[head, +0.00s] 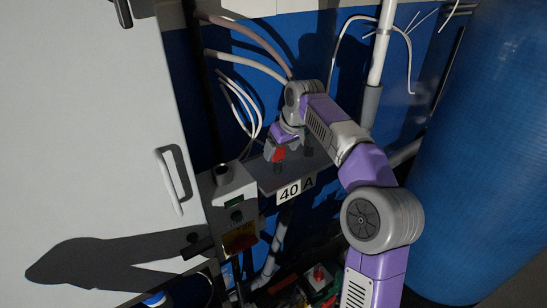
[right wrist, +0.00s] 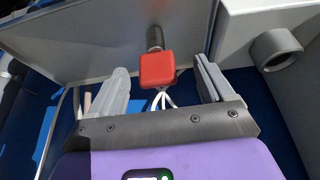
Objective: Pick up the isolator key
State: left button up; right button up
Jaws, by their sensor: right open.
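The isolator key is a red block with a dark round stem; in the right wrist view its red head (right wrist: 157,70) sits between my right gripper's fingers. The stem (right wrist: 155,38) meets a grey plate behind it. In the head view the red key (head: 278,155) shows beside my right gripper (head: 291,150), above the grey plate (head: 268,184) with the "40 A" label. My right gripper is open, with a finger on each side of the key and a visible gap to each. My left gripper is not in view.
A grey cabinet door (head: 90,120) with a white handle (head: 171,180) fills the left. A grey switch box (head: 230,205) stands left of the plate. A large blue drum (head: 490,150) is on the right. White cables (head: 245,62) hang behind the gripper.

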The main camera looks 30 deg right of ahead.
aim_at(280, 156)
jog(key=x, duration=0.7)
jog(key=shift+d+f, duration=0.1)
jog(key=shift+d, duration=0.2)
jog(key=c, duration=1.1)
